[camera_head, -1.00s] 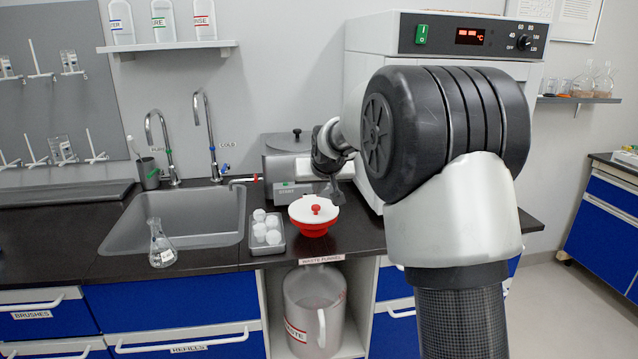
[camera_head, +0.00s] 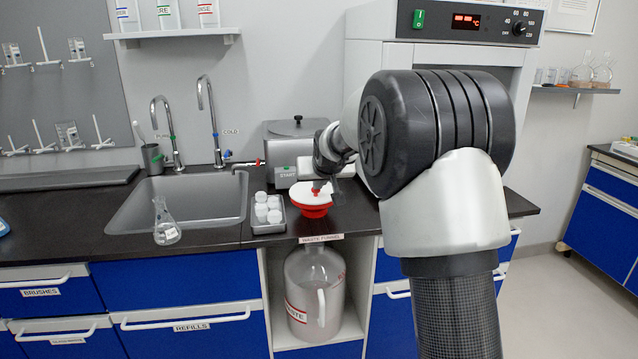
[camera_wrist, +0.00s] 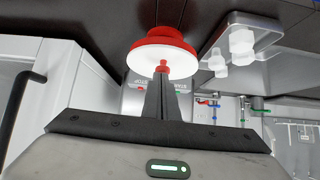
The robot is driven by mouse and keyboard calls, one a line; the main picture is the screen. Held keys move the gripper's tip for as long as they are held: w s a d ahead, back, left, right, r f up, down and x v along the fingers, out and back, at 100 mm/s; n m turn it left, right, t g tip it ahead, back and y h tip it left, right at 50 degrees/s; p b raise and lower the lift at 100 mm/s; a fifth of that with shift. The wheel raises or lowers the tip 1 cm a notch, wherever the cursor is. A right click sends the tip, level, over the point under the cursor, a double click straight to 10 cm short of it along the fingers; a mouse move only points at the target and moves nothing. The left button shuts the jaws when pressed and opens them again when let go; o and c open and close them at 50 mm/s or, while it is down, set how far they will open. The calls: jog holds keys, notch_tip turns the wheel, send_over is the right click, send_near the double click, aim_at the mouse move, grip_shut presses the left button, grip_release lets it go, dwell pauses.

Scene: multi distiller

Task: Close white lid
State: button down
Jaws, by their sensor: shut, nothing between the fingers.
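The white lid (camera_head: 301,194) with a red knob lies over the red waste funnel (camera_head: 316,211) at the counter's front edge. It looks roughly level and covers the funnel's mouth; I cannot tell if it is fully seated. In the wrist view the white lid (camera_wrist: 143,62) shows as a disc against the red funnel (camera_wrist: 160,36), its small red knob at the fingertips. My gripper (camera_head: 317,188) is shut and empty, its fingers pointing down at the knob. In the wrist view my gripper (camera_wrist: 163,78) seems at or very near the knob; contact is unclear.
A tray (camera_head: 268,228) of white-capped vials stands left of the funnel. A grey START device (camera_head: 284,150) is behind it, and the sink (camera_head: 150,215) and a flask (camera_head: 165,225) are farther left. A large oven (camera_head: 372,60) stands behind my arm. A waste jug (camera_head: 312,290) is below.

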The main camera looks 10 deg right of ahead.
aim_at(318, 199)
jog(key=f, duration=0.1)
jog(key=s+f, duration=0.1)
jog(key=f, duration=0.1)
jog(key=shift+s+f+g, duration=0.15)
jog(key=shift+f+g, duration=0.05)
jog(key=shift+g, duration=0.2)
jog(key=w+r+p+v, duration=0.15)
jog(key=p+v, duration=0.25)
jog(key=v, duration=1.4)
jog(key=s+f+g, duration=0.2)
jog(key=s, duration=1.4)
jog(key=s+f+g, duration=0.1)
jog(key=s+f, duration=0.2)
jog(key=s, duration=1.3)
notch_tip(318, 199, up, 23)
jog(key=s+p, duration=0.1)
jog(key=p, duration=2.1)
jog(key=shift+s+f+g+p, duration=0.15)
jog(key=shift+s+g+p, duration=0.1)
jog(key=shift+g+p, duration=0.05)
jog(key=shift+a, duration=0.1)
